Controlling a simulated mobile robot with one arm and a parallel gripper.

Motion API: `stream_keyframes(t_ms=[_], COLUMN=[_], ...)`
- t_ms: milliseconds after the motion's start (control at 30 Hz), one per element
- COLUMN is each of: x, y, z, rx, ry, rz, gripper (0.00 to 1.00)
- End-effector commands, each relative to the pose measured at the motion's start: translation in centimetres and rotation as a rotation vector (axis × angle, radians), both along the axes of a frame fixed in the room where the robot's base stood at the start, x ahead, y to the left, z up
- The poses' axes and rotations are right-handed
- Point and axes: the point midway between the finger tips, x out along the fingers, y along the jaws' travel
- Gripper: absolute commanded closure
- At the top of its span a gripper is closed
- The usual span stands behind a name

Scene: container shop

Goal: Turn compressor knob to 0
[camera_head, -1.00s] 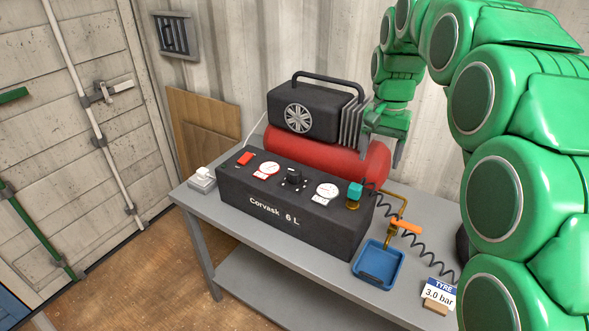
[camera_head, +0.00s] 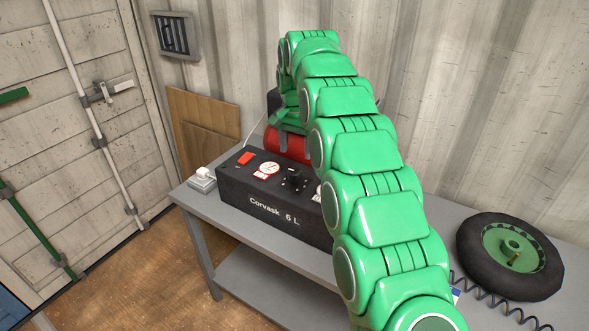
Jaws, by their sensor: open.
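The black compressor knob (camera_head: 293,181) is on the sloped top of the dark control box (camera_head: 262,200) marked "Corvask 6 L". Its pointer and the 0 mark are too small to read. My gripper (camera_head: 296,146) is open and empty, its fingers pointing down in front of the red tank (camera_head: 288,143). It appears above and behind the knob, apart from it. My green arm covers much of the compressor and the right part of the control box.
A red switch (camera_head: 245,158) and a white gauge (camera_head: 269,168) sit left of the knob. A second gauge (camera_head: 318,195) is mostly hidden. A white socket (camera_head: 203,175) is at the bench's left end.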

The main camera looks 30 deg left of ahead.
Motion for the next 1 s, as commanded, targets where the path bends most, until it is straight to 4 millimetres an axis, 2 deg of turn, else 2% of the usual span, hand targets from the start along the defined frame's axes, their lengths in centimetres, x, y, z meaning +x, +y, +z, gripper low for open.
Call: stream_keyframes(t_ms=[367, 533, 800, 1000], x=[-0.2, -0.2, -0.2, -0.1], y=[0.5, 0.5, 0.5, 0.5], z=[-1.5, -3.0, -6.8, -8.0], rx=[-0.003, -0.001, -0.003, 0.0], ry=[0.003, 0.001, 0.003, -0.001], rz=[0.0, 0.001, 0.0, 0.0], gripper=[0.31, 0.31, 0.31, 0.31])
